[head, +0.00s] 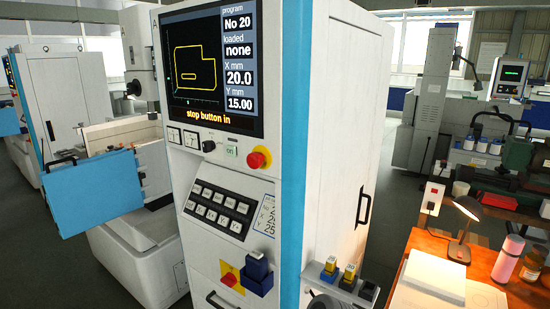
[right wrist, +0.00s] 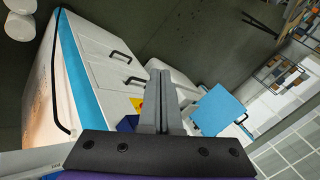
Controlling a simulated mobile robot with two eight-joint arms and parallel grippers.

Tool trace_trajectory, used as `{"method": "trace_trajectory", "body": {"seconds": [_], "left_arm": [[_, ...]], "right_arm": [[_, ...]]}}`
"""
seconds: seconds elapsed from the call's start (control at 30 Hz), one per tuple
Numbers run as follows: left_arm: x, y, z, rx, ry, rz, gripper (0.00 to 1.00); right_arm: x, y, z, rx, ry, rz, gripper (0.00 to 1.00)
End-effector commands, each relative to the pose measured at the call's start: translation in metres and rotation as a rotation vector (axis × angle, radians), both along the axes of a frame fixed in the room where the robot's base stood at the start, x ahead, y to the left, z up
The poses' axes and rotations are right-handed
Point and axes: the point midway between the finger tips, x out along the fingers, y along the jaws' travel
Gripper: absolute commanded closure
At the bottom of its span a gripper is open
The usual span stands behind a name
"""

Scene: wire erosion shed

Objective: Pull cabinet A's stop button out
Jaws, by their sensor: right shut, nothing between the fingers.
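The cabinet also shows tilted in the right wrist view (right wrist: 92,75), but the stop button cannot be made out there. My right gripper (right wrist: 158,72) is shut and empty, its fingers together, in front of the cabinet with a yellow plate partly hidden behind them. My left gripper is in neither view.
A keypad (head: 216,208) and a red-and-yellow rotary switch (head: 230,279) with a blue block beside it are below the button. A blue machine door (head: 92,192) stands left. A wooden desk (head: 410,260) with a lit lamp is right. Grey floor lies between.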

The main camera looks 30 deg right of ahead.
Motion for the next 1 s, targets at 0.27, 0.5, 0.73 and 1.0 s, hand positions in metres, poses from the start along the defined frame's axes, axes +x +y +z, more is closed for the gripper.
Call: {"method": "trace_trajectory", "body": {"seconds": [0.27,0.5,0.73,1.0], "left_arm": [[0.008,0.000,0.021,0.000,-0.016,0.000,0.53],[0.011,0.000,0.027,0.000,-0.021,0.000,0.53],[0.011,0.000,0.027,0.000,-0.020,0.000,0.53],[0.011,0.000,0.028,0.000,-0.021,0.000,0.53]], "right_arm": [[0.082,-0.115,0.215,0.542,-0.351,-0.316,1.00],[0.083,-0.183,0.312,0.718,-0.579,-0.395,1.00],[0.082,-0.190,0.322,0.739,-0.607,-0.399,1.00],[0.088,-0.186,0.321,0.740,-0.604,-0.396,1.00]]}}
